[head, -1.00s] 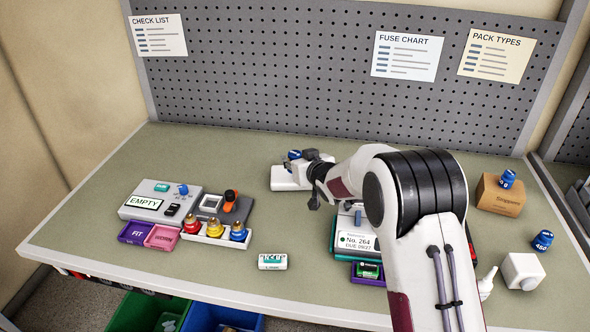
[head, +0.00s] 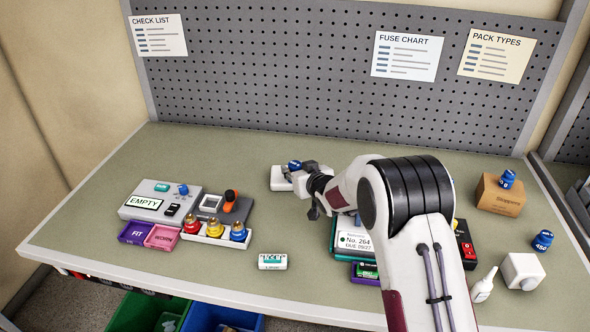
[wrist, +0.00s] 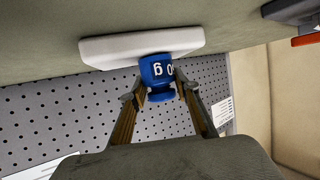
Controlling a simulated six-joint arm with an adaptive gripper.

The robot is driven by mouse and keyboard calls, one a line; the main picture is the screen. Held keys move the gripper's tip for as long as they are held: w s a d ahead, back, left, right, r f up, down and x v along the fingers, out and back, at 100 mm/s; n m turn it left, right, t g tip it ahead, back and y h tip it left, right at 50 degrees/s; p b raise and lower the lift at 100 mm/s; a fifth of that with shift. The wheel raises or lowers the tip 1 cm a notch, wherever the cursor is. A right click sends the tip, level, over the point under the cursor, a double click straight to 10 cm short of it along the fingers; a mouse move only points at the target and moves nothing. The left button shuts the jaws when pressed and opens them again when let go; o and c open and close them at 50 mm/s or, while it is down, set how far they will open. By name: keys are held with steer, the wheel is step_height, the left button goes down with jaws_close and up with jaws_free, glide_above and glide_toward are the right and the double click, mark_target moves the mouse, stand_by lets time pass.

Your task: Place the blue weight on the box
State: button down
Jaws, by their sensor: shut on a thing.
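My gripper (head: 306,170) is at the back middle of the table. It is shut on a blue weight (wrist: 158,72), which shows between the two fingertips (wrist: 160,92) in the wrist view with white figures on its side. In the head view this weight (head: 294,165) overlaps a low white slab-like device (head: 278,183); I cannot tell whether they touch. A brown cardboard box (head: 499,197) stands at the right with another blue weight (head: 507,179) on top. A third blue weight (head: 543,240), marked 450, stands on the table right of the box.
A pump labelled No. 264 (head: 354,240) lies partly behind my arm. At left are a grey unit (head: 150,200) and a tray of coloured fittings (head: 216,238). A pegboard (head: 300,80) closes the back.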

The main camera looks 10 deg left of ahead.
steer(key=shift+r, duration=0.1)
steer(key=c, duration=1.9)
jaws_free()
steer(key=shift+f, duration=0.2)
steer(key=o, duration=0.4)
steer(key=shift+r, duration=0.2)
steer(key=v, duration=1.2)
steer(key=shift+r, duration=0.1)
